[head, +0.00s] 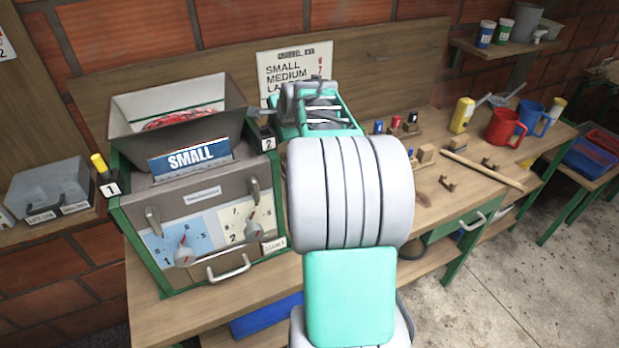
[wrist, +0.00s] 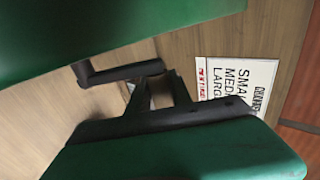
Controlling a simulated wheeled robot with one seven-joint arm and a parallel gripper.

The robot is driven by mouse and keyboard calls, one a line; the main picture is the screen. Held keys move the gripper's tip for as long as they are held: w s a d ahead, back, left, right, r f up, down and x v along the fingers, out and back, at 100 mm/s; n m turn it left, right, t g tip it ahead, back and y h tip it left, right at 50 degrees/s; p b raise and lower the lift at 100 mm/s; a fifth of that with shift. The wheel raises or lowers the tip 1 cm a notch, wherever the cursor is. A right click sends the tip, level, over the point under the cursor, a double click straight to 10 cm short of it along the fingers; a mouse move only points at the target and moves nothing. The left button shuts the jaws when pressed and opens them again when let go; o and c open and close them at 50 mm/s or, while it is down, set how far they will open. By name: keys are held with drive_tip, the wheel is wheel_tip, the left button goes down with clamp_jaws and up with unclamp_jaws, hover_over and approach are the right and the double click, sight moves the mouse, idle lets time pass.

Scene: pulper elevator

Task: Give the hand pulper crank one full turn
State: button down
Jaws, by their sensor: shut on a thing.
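The hand pulper (head: 125,222) is a grey box in a green frame on the left of the bench, with an open hopper (head: 200,92) holding red stuff on top. My gripper (head: 318,110) is beside the hopper's right side in the head view, partly behind my arm. The dark bent bar (wrist: 122,72) there looks like the crank, at the gripper's jaws. The exact grip and the crank's angle are largely hidden.
A sign (head: 285,70) lists sizes behind the bench; it also shows in the wrist view (wrist: 230,88). The pulper's front has two dials and a SMALL plate (head: 190,158). A red mug (head: 505,128), blue mug (head: 534,118) and a wooden stick (head: 482,170) lie right.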

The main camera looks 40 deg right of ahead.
drive_tip(key=s+b, duration=0.1)
drive_tip(key=s, duration=0.9)
drive_tip(key=shift+r, duration=0.3)
drive_tip(key=shift+a+f, duration=0.1)
drive_tip(key=shift+a, duration=0.05)
drive_tip(key=shift+s+a+f+b, duration=0.35)
drive_tip(key=shift+s+f+b, duration=0.15)
drive_tip(key=shift+s, duration=0.1)
drive_tip(key=shift+s+a+f+b, duration=0.4)
drive_tip(key=shift+s+b, duration=0.1)
drive_tip(key=shift+s, duration=0.1)
drive_tip(key=shift+d, duration=0.1)
